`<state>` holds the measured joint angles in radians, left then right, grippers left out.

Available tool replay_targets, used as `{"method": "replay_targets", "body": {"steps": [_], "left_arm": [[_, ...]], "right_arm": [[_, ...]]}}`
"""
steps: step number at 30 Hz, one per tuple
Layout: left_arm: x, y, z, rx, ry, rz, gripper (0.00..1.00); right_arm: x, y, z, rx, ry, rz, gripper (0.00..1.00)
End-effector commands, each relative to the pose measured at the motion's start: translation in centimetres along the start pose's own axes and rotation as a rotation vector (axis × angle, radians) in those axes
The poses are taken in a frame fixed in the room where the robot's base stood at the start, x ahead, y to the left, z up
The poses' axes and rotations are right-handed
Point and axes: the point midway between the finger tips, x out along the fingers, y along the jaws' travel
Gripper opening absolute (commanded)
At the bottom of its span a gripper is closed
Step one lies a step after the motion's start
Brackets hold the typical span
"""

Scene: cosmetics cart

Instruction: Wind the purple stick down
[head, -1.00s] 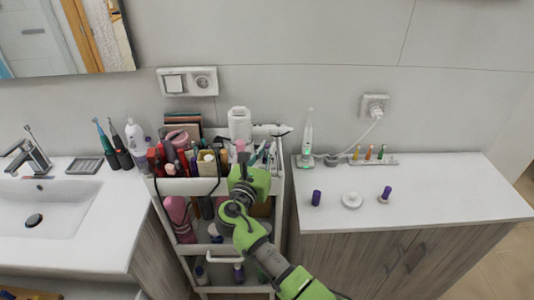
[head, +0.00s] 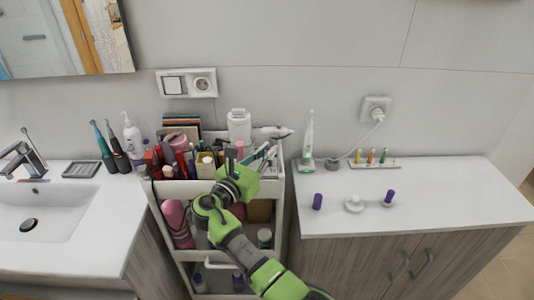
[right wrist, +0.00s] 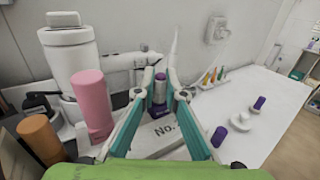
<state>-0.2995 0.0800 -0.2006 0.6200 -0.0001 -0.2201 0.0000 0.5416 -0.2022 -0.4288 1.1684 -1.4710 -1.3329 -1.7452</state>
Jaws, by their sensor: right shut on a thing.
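My right gripper (head: 231,162) is over the front part of the cart's top tray, its arm coming in from the lower right. In the right wrist view the purple stick (right wrist: 160,88), with a silver band, shows between the two teal fingers of my right gripper (right wrist: 161,96). The fingers are shut on it; its lower end is partly hidden. In the head view the gripper hides it. My left gripper is not in view.
The cart's tray (head: 262,187) is crowded; a pink cylinder (right wrist: 92,104) and a white bottle (right wrist: 72,50) stand left of the gripper. On the right counter (head: 450,205) are a purple cap (head: 317,202), a white round piece (head: 354,203) and another purple-topped piece (head: 389,198).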

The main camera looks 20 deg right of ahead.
Motion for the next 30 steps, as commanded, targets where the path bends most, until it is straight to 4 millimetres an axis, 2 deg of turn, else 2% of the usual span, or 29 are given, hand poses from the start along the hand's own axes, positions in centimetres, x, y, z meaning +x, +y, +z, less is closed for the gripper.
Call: {"method": "replay_targets", "body": {"steps": [22, 23, 24, 30], "left_arm": [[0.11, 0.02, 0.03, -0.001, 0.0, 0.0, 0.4], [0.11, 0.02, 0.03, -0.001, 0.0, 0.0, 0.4], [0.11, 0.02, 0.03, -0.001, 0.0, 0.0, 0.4], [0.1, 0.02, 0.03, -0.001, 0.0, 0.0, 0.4]], "right_arm": [[0.01, -0.02, -0.08, 0.0, 0.002, -0.008, 0.0], [0.01, -0.02, -0.08, 0.0, 0.002, -0.008, 0.18], [0.01, -0.02, -0.08, 0.0, 0.002, -0.008, 0.28], [0.01, -0.01, -0.05, 0.0, 0.001, -0.008, 0.28]]}}
